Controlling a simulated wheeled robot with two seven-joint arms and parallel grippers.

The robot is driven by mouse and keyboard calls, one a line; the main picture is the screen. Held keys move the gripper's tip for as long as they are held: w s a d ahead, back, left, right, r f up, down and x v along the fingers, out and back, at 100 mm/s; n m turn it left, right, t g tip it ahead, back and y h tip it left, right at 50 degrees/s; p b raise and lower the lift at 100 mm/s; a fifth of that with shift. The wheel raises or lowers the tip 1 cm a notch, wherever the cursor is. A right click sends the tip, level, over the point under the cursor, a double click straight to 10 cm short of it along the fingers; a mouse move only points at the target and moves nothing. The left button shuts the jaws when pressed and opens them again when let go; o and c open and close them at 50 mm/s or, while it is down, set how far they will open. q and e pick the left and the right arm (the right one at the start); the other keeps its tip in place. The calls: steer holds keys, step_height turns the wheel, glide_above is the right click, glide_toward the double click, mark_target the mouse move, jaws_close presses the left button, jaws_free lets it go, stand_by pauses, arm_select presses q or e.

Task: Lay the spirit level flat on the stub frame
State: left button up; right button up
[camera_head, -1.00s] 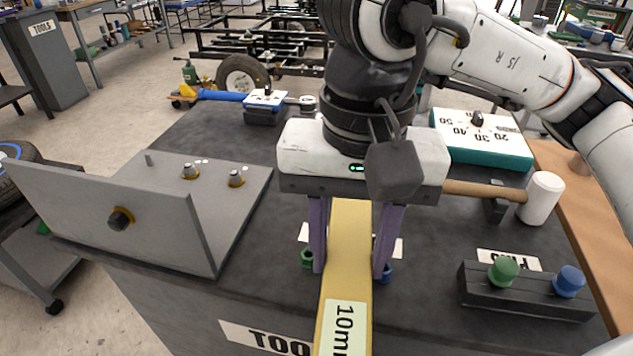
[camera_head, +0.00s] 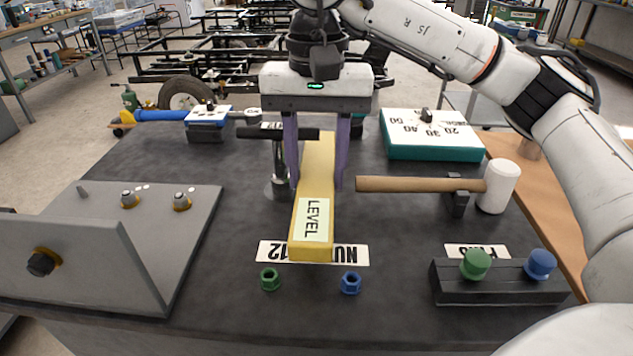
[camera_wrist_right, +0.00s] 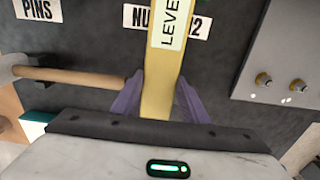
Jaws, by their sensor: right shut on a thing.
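The spirit level, a yellow bar (camera_head: 311,252) labelled LEVEL, is between the purple fingers of my right gripper (camera_head: 316,186). The gripper is shut on it. It points toward the camera, its near end in front of a NUT 12 label. The right wrist view also shows the level (camera_wrist_right: 157,96) between the fingers (camera_wrist_right: 156,92). Whether it touches the bench is unclear. A grey L-shaped metal piece with studs (camera_head: 95,235) stands at the left of the bench; I cannot tell whether this is the stub frame. My left gripper is not in view.
A mallet (camera_head: 420,185) lies just right of the level. A black T-handled tool (camera_head: 278,160) stands close on its left. Green (camera_head: 270,279) and blue (camera_head: 350,283) nuts lie in front. A pin block (camera_head: 495,281) sits at front right, a white-topped teal box (camera_head: 432,136) behind.

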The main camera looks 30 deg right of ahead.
mark_target(317, 172)
steer(key=shift+w+d, duration=0.2)
steer(key=shift+w, duration=0.15)
steer(key=shift+d+f, duration=0.1)
steer(key=shift+f+b, duration=0.4)
steer(key=shift+f, duration=1.2)
steer(key=shift+f, duration=0.15)
steer(key=o, duration=1.3)
